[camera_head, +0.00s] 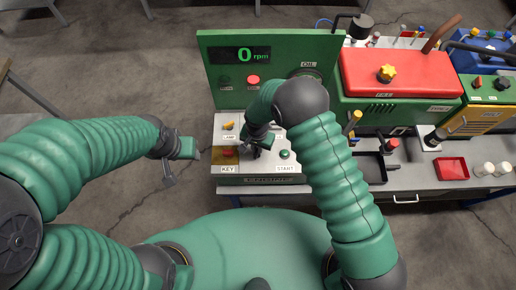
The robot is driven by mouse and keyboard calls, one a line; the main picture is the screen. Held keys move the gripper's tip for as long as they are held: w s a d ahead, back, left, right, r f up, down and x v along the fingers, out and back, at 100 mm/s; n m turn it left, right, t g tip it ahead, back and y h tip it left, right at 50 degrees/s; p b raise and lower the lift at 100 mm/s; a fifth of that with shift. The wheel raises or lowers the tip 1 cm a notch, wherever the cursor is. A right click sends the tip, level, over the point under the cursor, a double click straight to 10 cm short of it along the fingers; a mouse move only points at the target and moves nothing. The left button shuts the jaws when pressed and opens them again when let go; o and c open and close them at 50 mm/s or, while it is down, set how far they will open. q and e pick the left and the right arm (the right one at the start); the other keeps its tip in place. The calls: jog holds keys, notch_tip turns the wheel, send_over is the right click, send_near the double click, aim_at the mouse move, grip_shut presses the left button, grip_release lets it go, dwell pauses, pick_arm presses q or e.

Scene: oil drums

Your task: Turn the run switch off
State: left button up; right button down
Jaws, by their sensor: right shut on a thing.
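The control console (215,176) stands in the centre, with a green upright panel (214,75) behind it reading 0 rpm. A yellow lamp switch (229,125), a red key knob (228,152) and a green start button (284,154) show on its top. My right gripper (256,148) reaches down onto the console between the key knob and the start button, shut on a small part there. That part, likely the run switch, is hidden by the gripper and wrist. My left gripper (180,167) is open and empty, left of the console.
On the right, a bench holds a red-topped green machine (400,72), a yellow-green unit (485,110), a black tray (372,168), a red tray (451,168) and white cylinders (489,169).

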jog(key=shift+s+f+n+b, duration=0.2)
jog(key=shift+n+b, duration=0.25)
jog(key=shift+n, duration=0.45)
jog(key=n+b, duration=0.1)
jog(key=n, duration=0.2)
jog(key=shift+a+n+b, duration=0.2)
jog(key=shift+n+b, duration=0.1)
jog(key=shift+b, duration=0.05)
jog(key=shift+d+n+b, duration=0.1)
jog(key=shift+n+b, duration=0.35)
jog(key=shift+n, duration=0.75)
jog(key=shift+r+n+b, duration=0.1)
jog(key=shift+n+b, duration=0.25)
jog(key=shift+n, duration=0.85)
jog(key=c, duration=1.7)
grip_release()
jog(key=shift+o, duration=1.1)
jog(key=shift+r, duration=0.1)
